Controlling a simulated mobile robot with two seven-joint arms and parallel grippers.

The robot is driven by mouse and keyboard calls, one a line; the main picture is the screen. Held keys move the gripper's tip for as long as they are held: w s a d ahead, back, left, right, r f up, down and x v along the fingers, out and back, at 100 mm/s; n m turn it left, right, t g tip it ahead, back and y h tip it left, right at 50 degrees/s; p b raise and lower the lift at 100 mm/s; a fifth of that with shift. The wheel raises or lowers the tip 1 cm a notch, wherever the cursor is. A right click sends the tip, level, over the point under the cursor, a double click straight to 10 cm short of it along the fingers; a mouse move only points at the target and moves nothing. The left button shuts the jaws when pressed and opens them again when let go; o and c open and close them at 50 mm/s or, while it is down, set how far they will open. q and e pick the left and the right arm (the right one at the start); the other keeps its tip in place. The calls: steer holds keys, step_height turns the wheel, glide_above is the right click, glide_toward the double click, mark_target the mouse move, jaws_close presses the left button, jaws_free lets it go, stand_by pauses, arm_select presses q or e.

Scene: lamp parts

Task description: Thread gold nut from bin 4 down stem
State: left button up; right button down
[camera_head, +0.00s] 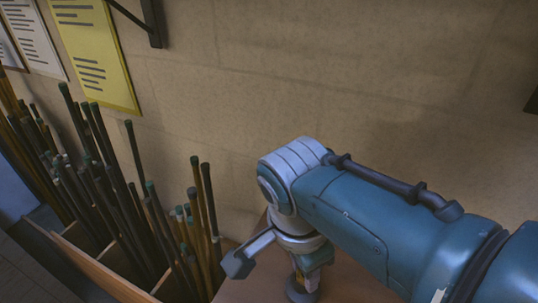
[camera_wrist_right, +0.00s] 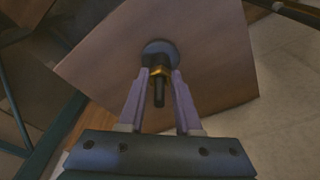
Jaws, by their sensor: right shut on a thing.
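In the right wrist view my right gripper (camera_wrist_right: 161,80) is shut on the gold nut (camera_wrist_right: 160,70), with a finger on each side. The nut is around the dark stem (camera_wrist_right: 159,94), close to a dark round base (camera_wrist_right: 160,49). The stem's free end points toward the wrist camera. In the head view my right gripper (camera_head: 304,273) points down at the table, just above the dark round base (camera_head: 300,291); the nut cannot be made out there. My left gripper is not in view. I cannot tell which container is bin 4.
The base stands on a brown wooden tabletop (camera_wrist_right: 215,75). Wooden bins (camera_head: 108,270) full of upright dark rods (camera_head: 120,205) with capped ends stand at the left in the head view. A plain wall (camera_head: 330,80) with a yellow sheet (camera_head: 95,50) rises behind.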

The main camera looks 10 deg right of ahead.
steer(key=shift+m+g+b, duration=0.3)
steer(key=shift+m, duration=1)
steer(key=shift+w+f+m, duration=0.1)
steer(key=shift+m, duration=0.3)
steer(key=c, duration=0.5)
jaws_free()
